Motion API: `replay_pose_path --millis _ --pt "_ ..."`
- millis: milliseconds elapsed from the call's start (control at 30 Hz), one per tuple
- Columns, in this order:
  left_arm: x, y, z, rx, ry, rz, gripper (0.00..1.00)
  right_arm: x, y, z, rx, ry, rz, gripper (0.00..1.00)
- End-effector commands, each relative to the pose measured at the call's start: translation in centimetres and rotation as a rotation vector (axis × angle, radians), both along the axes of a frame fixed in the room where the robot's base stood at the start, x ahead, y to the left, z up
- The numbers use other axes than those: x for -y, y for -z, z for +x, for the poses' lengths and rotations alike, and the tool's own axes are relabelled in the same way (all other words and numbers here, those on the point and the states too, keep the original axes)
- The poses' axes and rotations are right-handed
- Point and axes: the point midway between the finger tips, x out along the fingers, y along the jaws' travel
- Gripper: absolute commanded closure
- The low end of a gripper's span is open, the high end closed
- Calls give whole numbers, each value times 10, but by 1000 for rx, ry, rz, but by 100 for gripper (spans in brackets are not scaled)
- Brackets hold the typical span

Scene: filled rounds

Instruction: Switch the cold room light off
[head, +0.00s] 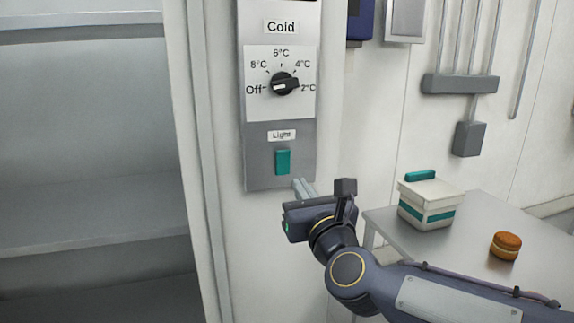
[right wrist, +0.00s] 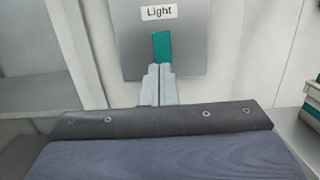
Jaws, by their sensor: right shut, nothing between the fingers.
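The light switch (head: 283,162) is a small teal rocker under a "Light" label (head: 281,135), low on the grey control panel (head: 259,170). It also shows in the right wrist view (right wrist: 162,47), just past the fingertips. My right gripper (head: 300,184) is shut and empty, its fingertips just below and a little right of the switch in the head view. In the right wrist view the fingertips (right wrist: 160,68) overlap the switch's lower edge; I cannot tell whether they touch it. Which way the rocker is tipped is too small to tell. My left gripper is not in view.
Above the switch is a black temperature dial (head: 284,84), its pointer toward "Off". Empty cold room shelves (head: 90,225) stand at left. At right, a table (head: 430,262) bears a white and teal box (head: 425,206) and a brown round item (head: 505,246).

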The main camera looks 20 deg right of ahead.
Motion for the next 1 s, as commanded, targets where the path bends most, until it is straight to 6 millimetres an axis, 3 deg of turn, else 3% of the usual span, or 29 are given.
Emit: replay_pose_path --millis 200,433,633,1000 --pt "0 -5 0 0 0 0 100 -1 -7 49 -3 2 0 100" --pt "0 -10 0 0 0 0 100 -3 -12 85 -1 1 -1 100" --pt "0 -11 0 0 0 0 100 -3 -13 97 0 1 0 100" --pt "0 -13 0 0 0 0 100 -3 -15 97 -3 0 0 100"
